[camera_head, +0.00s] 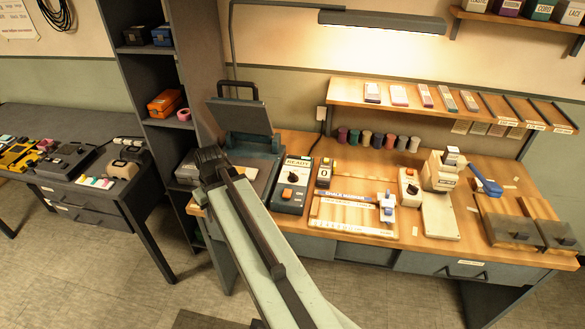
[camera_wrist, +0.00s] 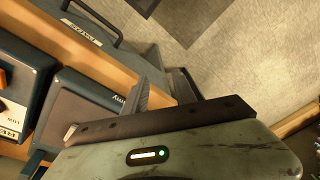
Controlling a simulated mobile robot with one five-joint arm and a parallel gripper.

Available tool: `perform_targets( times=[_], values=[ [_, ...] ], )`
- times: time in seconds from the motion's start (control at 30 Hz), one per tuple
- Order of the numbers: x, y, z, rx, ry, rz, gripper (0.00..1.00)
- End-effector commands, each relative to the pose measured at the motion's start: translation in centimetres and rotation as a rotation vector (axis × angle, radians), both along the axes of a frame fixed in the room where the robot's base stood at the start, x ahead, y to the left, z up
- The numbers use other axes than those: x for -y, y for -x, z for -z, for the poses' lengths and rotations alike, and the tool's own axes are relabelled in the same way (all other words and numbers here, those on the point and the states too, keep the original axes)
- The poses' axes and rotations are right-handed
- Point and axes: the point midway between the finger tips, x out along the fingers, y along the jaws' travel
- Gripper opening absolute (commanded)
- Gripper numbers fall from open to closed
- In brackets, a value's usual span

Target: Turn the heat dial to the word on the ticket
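A blue-grey control box (camera_head: 291,185) with a sign reading READY and a dark round dial (camera_head: 292,177) stands on the wooden bench. It looks like the heat control; the dial's marks are too small to read. Part of a box with lettering and an orange part also shows at the left edge of the wrist view (camera_wrist: 12,112). I cannot make out a ticket or its word. My gripper (camera_head: 207,158) is left of the control box, apart from the dial. In the wrist view its two fingers (camera_wrist: 168,82) are apart with nothing between them.
A heat press (camera_head: 243,125) with a raised lid stands behind my gripper. A second dial box (camera_head: 409,187), a board with a blue-and-white slider (camera_head: 353,215) and a white machine (camera_head: 441,172) stand farther right.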

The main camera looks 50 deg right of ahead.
Motion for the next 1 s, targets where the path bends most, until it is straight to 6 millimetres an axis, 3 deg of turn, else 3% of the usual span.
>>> perform_targets(
  times=[0.03, 0.2, 0.3, 0.4, 0.5, 0.73, 1.0],
  values=[
    [5.3, 0.1, -2.1, 0.038, -0.002, 0.038, 0.33],
    [19.9, 3.0, -5.2, 0.165, 0.03, 0.111, 0.33],
    [25.9, 5.5, -6.5, 0.215, 0.06, 0.141, 0.33],
    [29.5, 7.4, -7.1, 0.244, 0.084, 0.159, 0.33],
    [30.9, 8.2, -7.3, 0.256, 0.094, 0.164, 0.33],
    [31.0, 8.1, -6.5, 0.257, 0.097, 0.163, 0.33],
    [31.3, 6.6, -2.4, 0.257, 0.095, 0.164, 0.33]
  ],
)
